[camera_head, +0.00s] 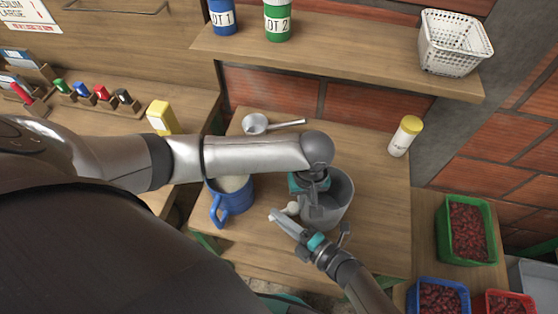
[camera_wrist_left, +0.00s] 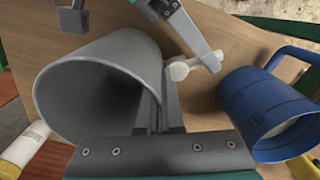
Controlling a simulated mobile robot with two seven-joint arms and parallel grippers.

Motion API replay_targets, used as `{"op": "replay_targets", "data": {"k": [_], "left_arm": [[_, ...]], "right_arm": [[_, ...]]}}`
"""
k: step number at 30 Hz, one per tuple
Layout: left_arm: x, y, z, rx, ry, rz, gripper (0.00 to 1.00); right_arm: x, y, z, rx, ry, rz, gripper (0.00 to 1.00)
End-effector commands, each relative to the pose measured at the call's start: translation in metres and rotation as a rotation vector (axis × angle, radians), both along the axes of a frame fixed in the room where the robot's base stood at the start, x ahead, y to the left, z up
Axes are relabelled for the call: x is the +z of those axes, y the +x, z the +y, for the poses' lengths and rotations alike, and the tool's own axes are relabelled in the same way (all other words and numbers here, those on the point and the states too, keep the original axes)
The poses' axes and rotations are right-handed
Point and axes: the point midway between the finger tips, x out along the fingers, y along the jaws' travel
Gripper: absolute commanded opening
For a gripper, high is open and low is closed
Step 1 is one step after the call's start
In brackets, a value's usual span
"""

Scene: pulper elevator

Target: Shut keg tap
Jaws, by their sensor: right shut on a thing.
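A grey keg (camera_head: 340,198) shaped like an open bucket stands on the wooden table. It fills the left of the left wrist view (camera_wrist_left: 70,80), its mouth towards that camera. The pale keg tap (camera_head: 291,208) sticks out of its side and shows as a white knobbed piece in the left wrist view (camera_wrist_left: 180,69). My right gripper (camera_head: 274,215) is shut on the tap, its fingertips at the outer knob. My left gripper (camera_head: 309,198) is at the keg's rim, its fingers (camera_wrist_left: 160,112) close to the wall. Their grip is unclear.
A blue jug (camera_head: 234,200) with pale contents stands left of the keg, partly under my left arm. Crates of red berries (camera_head: 483,245) stand at right. A shelf (camera_head: 340,55) runs above.

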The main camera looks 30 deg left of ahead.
Motion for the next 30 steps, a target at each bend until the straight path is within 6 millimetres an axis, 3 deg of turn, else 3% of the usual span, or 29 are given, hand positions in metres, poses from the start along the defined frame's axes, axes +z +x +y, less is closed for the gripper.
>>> {"op": "replay_targets", "data": {"k": [10, 11, 18, 30], "left_arm": [[0.0000, 0.0001, -0.0003, -0.001, -0.001, -0.001, 0.00], [0.0000, 0.0001, -0.0003, -0.001, -0.001, -0.001, 0.00], [0.0000, 0.0000, -0.0004, -0.001, -0.001, -0.001, 0.00], [0.0000, 0.0000, -0.0004, -0.001, -0.001, -0.001, 0.00]], "right_arm": [[0.0003, -0.0011, -0.0006, 0.020, 0.002, 0.001, 0.00], [0.0003, -0.0011, -0.0006, 0.020, 0.002, 0.001, 0.21], [0.0002, -0.0008, -0.0007, 0.018, 0.001, 0.001, 0.48], [0.0000, -0.0007, -0.0011, 0.017, 0.000, 0.001, 0.49]]}}
